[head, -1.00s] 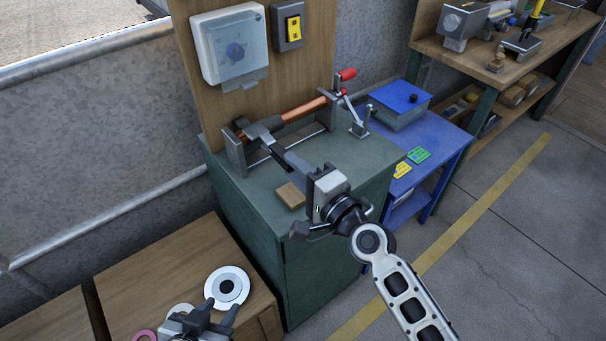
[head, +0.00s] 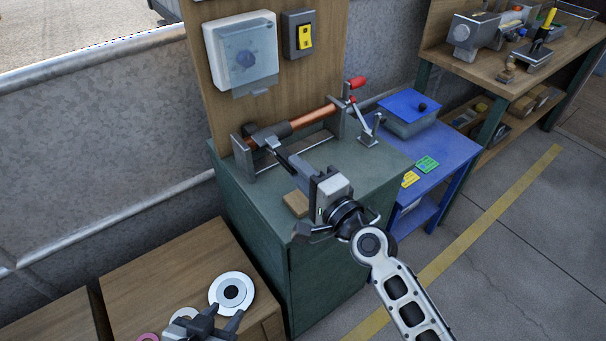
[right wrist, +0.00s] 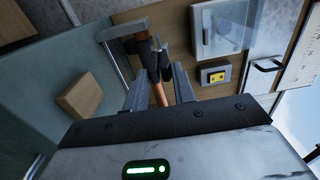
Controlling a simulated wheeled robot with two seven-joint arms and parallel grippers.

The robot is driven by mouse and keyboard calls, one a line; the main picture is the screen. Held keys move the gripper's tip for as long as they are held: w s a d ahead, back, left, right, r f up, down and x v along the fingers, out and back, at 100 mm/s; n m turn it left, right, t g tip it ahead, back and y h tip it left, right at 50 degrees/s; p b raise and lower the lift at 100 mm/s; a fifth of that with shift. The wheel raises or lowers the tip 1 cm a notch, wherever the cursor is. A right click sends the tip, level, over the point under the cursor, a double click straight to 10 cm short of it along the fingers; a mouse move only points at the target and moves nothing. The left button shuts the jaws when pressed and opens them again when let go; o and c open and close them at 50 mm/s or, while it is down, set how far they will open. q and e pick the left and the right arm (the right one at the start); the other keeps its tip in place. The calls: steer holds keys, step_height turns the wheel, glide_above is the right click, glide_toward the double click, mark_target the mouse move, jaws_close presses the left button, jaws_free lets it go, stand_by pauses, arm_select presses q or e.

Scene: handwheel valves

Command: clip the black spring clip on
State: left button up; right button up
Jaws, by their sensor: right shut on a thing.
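A copper-coloured rod (head: 314,117) with a dark grey section lies across a metal stand on the green cabinet (head: 370,165); it also shows in the right wrist view (right wrist: 184,88). My right gripper (head: 279,151) reaches over the cabinet, its fingertips close to the rod's left part. In the right wrist view the fingers (right wrist: 160,78) point at the rod, with a small dark thing, seemingly the black spring clip (right wrist: 157,56), at their tips. I cannot tell whether the clip touches the rod. My left gripper (head: 222,322) is low at the bottom edge, fingers apart and empty.
A red-handled toggle clamp (head: 364,128) stands at the rod's right end. A wooden block (head: 297,203) lies under my right gripper. A board with a white box (head: 242,55) and yellow switch (head: 305,37) rises behind. A white disc (head: 231,292) lies near my left gripper.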

steer(key=shift+w+a, duration=0.45)
steer(key=shift+w, duration=0.1)
steer(key=o, duration=0.7)
steer(key=shift+s+d, duration=0.1)
steer(key=shift+b+v, duration=1.1)
steer(key=shift+v, duration=6.75)
